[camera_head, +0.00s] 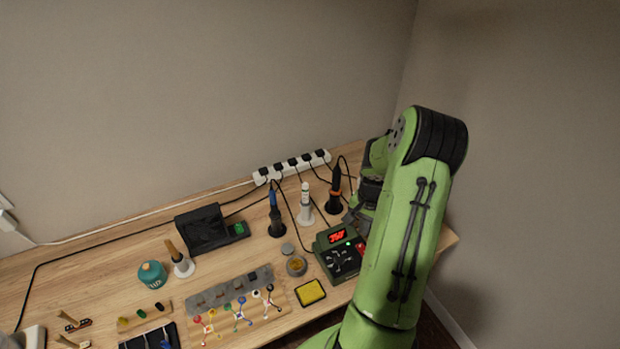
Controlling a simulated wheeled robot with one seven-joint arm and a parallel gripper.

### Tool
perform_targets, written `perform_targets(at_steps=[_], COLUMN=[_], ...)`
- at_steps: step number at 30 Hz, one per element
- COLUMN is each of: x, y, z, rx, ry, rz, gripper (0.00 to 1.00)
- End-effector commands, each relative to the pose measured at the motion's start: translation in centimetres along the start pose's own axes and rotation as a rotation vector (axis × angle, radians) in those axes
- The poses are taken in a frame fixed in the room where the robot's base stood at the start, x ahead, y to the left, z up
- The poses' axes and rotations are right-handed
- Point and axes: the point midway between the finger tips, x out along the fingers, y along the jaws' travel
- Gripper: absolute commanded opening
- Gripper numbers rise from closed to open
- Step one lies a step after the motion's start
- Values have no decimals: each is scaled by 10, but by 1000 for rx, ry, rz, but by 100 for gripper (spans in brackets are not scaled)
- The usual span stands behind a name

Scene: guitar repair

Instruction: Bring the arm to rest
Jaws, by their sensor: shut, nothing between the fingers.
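My green arm stands folded at the right of the head view, its elbow high above the table's right end. My gripper (352,217) shows only in part behind the forearm. It points down over the right end of the wooden workbench (100,262), close to the soldering station (341,254). The gripper is shut and holds nothing. The forearm hides much of the wrist, and I cannot tell how far the fingertips are above the bench.
Three upright tools in stands, blue (276,217), white (305,205) and black-orange (335,190), stand left of my gripper. A power strip (291,167) with cables lies behind them. A yellow sponge tray (310,293) lies in front. Bare wall is behind.

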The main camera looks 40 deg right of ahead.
Motion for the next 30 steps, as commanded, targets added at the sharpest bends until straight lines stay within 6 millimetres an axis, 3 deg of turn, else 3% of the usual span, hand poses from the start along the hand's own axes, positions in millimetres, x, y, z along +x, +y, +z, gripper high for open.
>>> perform_targets(at_steps=[7,11,16,21,24,27,30], x=[-8,-67,-164,-230,-252,-262,-263], y=[-5,-37,-74,-70,-51,-30,-13], z=[3,28,108,202,253,291,312], rx=[-25,-194,-509,-801,-969,-1112,-1205], ry=[11,85,213,321,370,403,417], rz=[1,8,-10,-87,-159,-236,-289], gripper=[0,0,0,0,0,0,0])
